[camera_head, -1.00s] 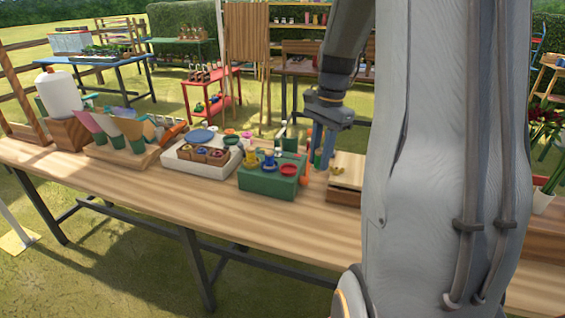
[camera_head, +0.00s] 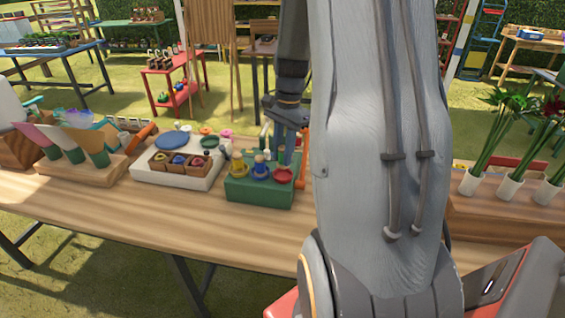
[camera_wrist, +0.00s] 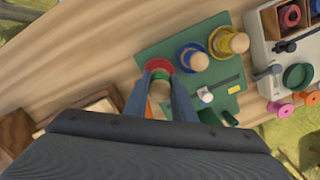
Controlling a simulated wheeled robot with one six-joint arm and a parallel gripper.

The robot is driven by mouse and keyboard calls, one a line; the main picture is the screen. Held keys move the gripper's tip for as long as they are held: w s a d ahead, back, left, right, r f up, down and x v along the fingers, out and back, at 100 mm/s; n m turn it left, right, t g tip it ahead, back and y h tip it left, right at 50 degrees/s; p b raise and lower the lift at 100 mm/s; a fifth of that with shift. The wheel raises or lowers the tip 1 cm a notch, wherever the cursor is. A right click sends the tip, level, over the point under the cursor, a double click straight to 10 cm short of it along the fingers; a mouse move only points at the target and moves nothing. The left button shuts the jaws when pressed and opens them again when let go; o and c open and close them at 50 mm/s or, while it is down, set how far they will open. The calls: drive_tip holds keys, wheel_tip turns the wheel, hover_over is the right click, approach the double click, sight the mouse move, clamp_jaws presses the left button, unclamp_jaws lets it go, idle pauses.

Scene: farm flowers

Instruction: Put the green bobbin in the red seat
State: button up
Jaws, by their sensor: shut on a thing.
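My gripper (camera_wrist: 160,88) is shut on the green bobbin (camera_wrist: 160,76), whose pale wooden top shows between the fingers in the wrist view. The red seat (camera_wrist: 158,64) is a round dish on the green block (camera_wrist: 150,50). The bobbin overlaps the seat's near part in that view; I cannot tell whether they touch. In the head view my gripper (camera_head: 286,152) points down above the red seat (camera_head: 284,174), at the right of the green block (camera_head: 258,194). The bobbin is mostly hidden there.
The blue seat (camera_wrist: 186,56) and yellow seat (camera_wrist: 220,42) stand beside the red one, each with a wooden-topped piece. A white tray (camera_head: 180,181) with a wooden box is at left. Potted flowers (camera_head: 500,180) stand at right. The table front (camera_head: 200,215) is clear.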

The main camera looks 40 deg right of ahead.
drive_tip(key=shift+f+p, duration=0.45)
drive_tip(key=shift+f, duration=1.65)
drive_tip(key=o, duration=1)
drive_tip(key=shift+f, duration=0.15)
drive_tip(key=r+b, duration=0.1)
drive_tip(key=r, duration=0.3)
drive_tip(key=d+r+b, duration=0.1)
drive_tip(key=r, duration=0.3)
drive_tip(key=r+b, duration=0.1)
drive_tip(key=r, duration=0.3)
drive_tip(key=shift+w+d, duration=0.1)
drive_tip(key=shift+d, duration=0.05)
drive_tip(key=s+a+f+n, duration=0.2)
drive_tip(key=a+n, duration=0.3)
drive_tip(key=a, duration=0.3)
drive_tip(key=s+a+f+n+t+h, duration=0.1)
drive_tip(key=s+a+f+n, duration=0.2)
drive_tip(key=a+n, duration=0.3)
drive_tip(key=s+a+f+n, duration=0.3)
drive_tip(key=s+a+n, duration=0.2)
drive_tip(key=a, duration=0.4)
drive_tip(key=shift+a, duration=0.4)
